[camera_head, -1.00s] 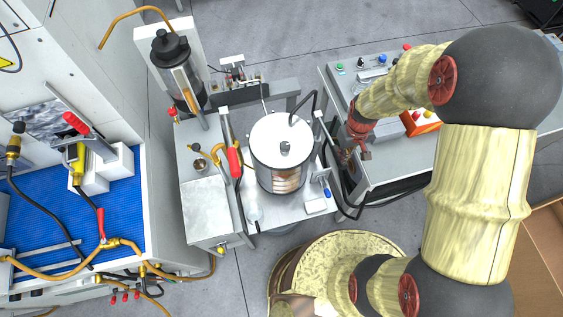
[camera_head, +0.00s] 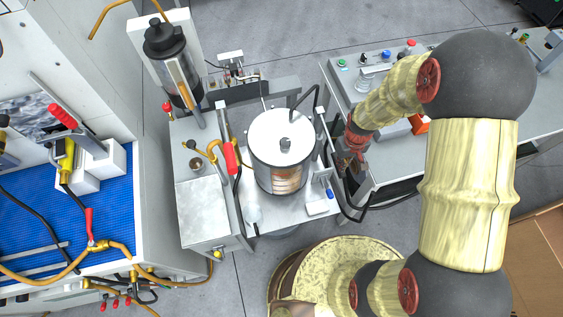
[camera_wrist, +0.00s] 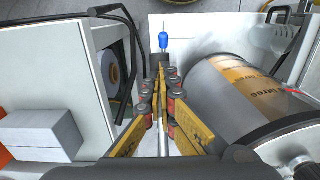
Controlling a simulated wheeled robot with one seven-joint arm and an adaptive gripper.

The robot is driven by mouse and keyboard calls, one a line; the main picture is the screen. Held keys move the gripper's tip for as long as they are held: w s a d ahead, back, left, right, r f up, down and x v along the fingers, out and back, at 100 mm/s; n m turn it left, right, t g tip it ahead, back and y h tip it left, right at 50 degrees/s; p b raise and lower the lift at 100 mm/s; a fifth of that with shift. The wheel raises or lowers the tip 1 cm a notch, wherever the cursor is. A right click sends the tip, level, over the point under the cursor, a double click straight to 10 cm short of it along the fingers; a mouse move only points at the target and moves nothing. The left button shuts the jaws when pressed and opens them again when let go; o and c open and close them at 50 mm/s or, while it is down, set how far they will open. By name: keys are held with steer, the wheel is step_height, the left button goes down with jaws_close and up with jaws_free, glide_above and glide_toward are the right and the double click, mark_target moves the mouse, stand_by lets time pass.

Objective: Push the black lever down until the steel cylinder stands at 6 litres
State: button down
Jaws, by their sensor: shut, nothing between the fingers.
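The steel cylinder (camera_head: 283,150) stands upright on a small metal stand, with a lid and knob on top. In the wrist view the cylinder (camera_wrist: 225,100) fills the right side and its orange scale reads "litres"; I cannot read the level. A black bent bar (camera_head: 311,92), which looks like the black lever, arches beside the lid at the upper right; I cannot make it out surely in the wrist view. My gripper (camera_head: 357,168) is right of the cylinder, pointing down, apart from it. Its fingers (camera_wrist: 164,75) are shut and empty.
A red-handled valve (camera_head: 230,157) stands left of the cylinder.

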step_height(320, 180, down, 2)
steer(key=shift+b, duration=0.45)
step_height(320, 180, up, 12)
steer(key=p, duration=0.9)
steer(key=shift+r, duration=0.25)
step_height(320, 180, down, 12)
steer(key=b, duration=0.8)
steer(key=shift+s+f, duration=0.1)
steer(key=shift+f, duration=0.15)
steer(key=shift+r, duration=0.15)
step_height(320, 180, up, 12)
steer(key=p, duration=0.9)
steer(key=shift+r, duration=0.2)
